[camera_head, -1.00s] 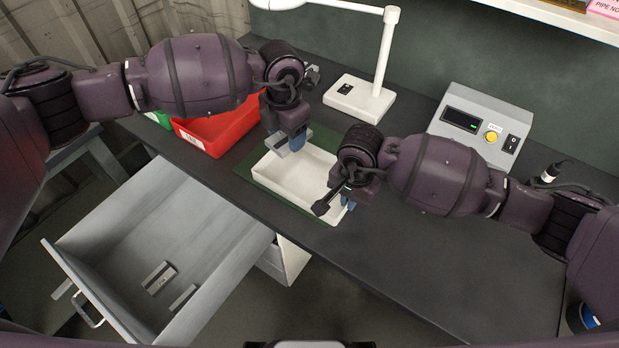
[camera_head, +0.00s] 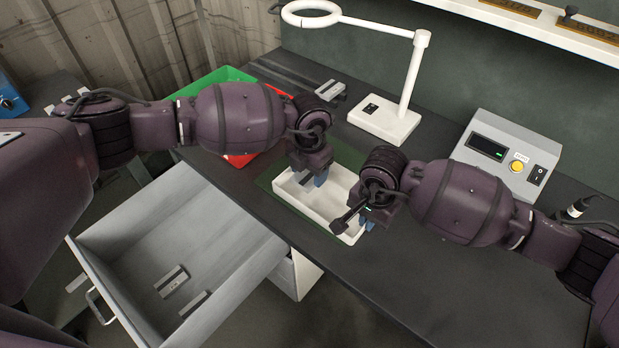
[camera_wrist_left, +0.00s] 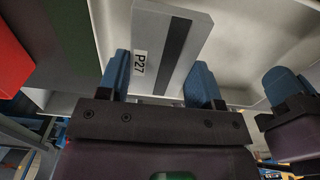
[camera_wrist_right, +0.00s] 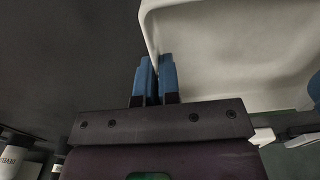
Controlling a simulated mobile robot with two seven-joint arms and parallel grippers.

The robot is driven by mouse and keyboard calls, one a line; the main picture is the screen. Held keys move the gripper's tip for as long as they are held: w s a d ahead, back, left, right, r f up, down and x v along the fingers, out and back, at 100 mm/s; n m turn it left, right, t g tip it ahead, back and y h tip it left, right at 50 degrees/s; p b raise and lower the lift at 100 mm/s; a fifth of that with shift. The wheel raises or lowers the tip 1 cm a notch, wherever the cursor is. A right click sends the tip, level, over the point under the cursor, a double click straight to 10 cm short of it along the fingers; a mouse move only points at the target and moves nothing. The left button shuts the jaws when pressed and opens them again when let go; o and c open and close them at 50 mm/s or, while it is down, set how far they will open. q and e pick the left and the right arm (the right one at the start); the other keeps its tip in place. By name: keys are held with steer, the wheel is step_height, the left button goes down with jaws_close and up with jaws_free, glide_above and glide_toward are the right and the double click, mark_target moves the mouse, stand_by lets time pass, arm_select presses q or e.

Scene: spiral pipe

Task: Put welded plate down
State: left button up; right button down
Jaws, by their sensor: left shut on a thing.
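The welded plate (camera_wrist_left: 165,50) is a flat grey piece labelled P27 with a dark stripe along it. My left gripper (camera_head: 318,178) is shut on it, with the plate between the blue fingers in the left wrist view (camera_wrist_left: 163,88). In the head view the plate (camera_head: 304,178) is at the left part of the white tray (camera_head: 298,205), inside its outline and partly hidden by the gripper. I cannot tell whether it touches the tray floor. My right gripper (camera_head: 366,222) is at the tray's right end; in the right wrist view its fingers (camera_wrist_right: 156,80) close around the tray wall (camera_wrist_right: 152,40).
The tray lies on a green mat (camera_head: 347,155). An open drawer (camera_head: 190,245) holds two small plates. A lamp (camera_head: 385,120) and a grey control box (camera_head: 503,155) stand behind. The bench front right is clear.

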mark_target(309, 174)
arm_select(q)
steer(key=shift+f, duration=1.4)
steer(key=shift+f, duration=0.1)
steer(key=o, duration=1.4)
steer(key=shift+f, duration=0.1)
step_height(309, 174, up, 12)
steer(key=shift+r, duration=0.15)
arm_select(e)
steer(key=c, duration=1.2)
jaws_free()
steer(key=shift+c, duration=0.2)
